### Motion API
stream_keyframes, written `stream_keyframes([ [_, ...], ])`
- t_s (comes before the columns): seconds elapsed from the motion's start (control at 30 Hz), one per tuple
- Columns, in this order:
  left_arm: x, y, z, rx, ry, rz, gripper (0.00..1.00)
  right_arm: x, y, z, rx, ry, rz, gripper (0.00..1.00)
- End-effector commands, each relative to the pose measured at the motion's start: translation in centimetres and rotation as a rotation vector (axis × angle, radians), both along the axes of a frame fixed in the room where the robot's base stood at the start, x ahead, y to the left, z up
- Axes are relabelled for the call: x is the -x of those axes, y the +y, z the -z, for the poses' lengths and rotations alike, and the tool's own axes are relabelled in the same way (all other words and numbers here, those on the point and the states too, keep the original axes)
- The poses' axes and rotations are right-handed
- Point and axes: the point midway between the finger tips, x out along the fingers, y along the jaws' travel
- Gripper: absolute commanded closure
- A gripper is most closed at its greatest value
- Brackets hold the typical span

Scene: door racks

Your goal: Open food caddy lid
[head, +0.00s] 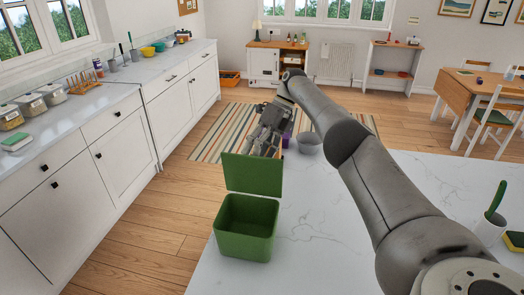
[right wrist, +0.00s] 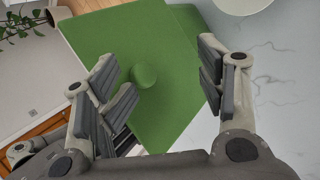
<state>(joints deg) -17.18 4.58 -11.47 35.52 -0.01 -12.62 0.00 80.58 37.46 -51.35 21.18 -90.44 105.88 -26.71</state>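The green food caddy (head: 246,228) stands at the near left corner of the white marble-topped counter. Its inside is open to view and looks empty. The green lid (head: 252,174) stands raised, close to upright, along the caddy's back edge. My right gripper (head: 266,146) is just behind the lid, with its fingertips partly hidden by it. In the right wrist view my right gripper (right wrist: 162,88) is open, its fingers apart in front of the green lid (right wrist: 178,108). A round green knob (right wrist: 144,75) on the lid shows between the fingers, nearer the left ones. My left gripper is not in view.
A grey bowl (head: 309,143) and a small purple item (head: 285,142) stand behind the lid, close to my right gripper. The counter's middle (head: 310,230) is clear.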

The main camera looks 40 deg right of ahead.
Motion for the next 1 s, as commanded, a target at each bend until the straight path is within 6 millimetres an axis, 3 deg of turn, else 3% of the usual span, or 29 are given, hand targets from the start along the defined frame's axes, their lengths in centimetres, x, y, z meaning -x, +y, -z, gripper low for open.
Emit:
stream_keyframes([
  [0.03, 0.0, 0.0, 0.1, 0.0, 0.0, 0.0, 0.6, 0.2, -0.1, 1.2, 0.015, 0.016, 0.002, 0.56],
  [0.53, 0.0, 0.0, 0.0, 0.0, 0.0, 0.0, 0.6, 0.3, -0.3, 1.0, 0.013, 0.016, 0.003, 0.56],
  [0.87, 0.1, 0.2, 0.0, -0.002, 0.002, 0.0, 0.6, 0.2, -0.2, 0.4, 0.008, 0.009, 0.001, 0.56],
  [1.0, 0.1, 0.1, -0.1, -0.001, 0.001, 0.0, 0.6, 0.1, -0.2, -1.3, 0.007, 0.006, 0.001, 0.56],
])
